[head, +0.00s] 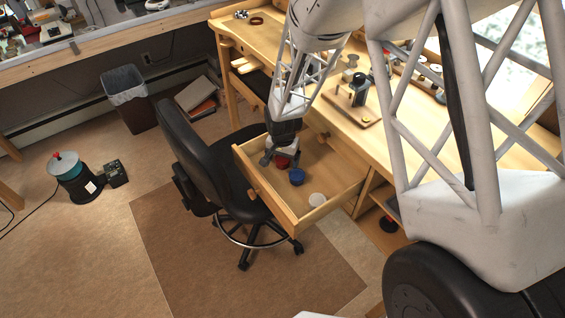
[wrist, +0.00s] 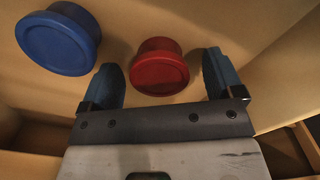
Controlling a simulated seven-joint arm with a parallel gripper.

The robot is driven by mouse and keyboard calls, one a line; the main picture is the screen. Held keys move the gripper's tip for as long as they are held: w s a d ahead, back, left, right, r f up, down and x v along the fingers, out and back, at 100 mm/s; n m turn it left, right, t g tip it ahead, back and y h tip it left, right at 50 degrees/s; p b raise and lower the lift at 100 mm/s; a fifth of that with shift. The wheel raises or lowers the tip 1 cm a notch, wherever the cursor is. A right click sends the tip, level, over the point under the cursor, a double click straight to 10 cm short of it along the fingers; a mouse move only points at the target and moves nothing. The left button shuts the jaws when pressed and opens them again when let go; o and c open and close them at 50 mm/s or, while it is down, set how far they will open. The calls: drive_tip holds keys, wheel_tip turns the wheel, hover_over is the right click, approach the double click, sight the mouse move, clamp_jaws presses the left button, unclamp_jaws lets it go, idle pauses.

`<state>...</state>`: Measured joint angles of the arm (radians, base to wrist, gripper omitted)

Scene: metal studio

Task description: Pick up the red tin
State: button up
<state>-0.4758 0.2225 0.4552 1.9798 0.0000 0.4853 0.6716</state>
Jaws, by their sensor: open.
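The red tin (wrist: 159,68) is round with a flat lid and stands in the open wooden drawer. In the wrist view it sits between and just beyond the fingertips of my gripper (wrist: 163,75), which is open and empty. In the head view my gripper (head: 280,158) reaches down into the drawer, and the red tin (head: 283,162) shows partly behind it. I cannot tell whether the fingers touch the tin.
A blue tin (wrist: 59,39) stands close by on the left in the wrist view. A white tin (head: 317,200) is near the drawer's front corner. The drawer (head: 268,201) has raised walls. A black chair (head: 205,150) stands against its left side.

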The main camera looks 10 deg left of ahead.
drive_tip(key=shift+f, duration=0.1)
idle(0.5)
drive_tip(key=c, duration=1)
drive_tip(key=shift+c, duration=0.2)
drive_tip(key=shift+r, duration=5)
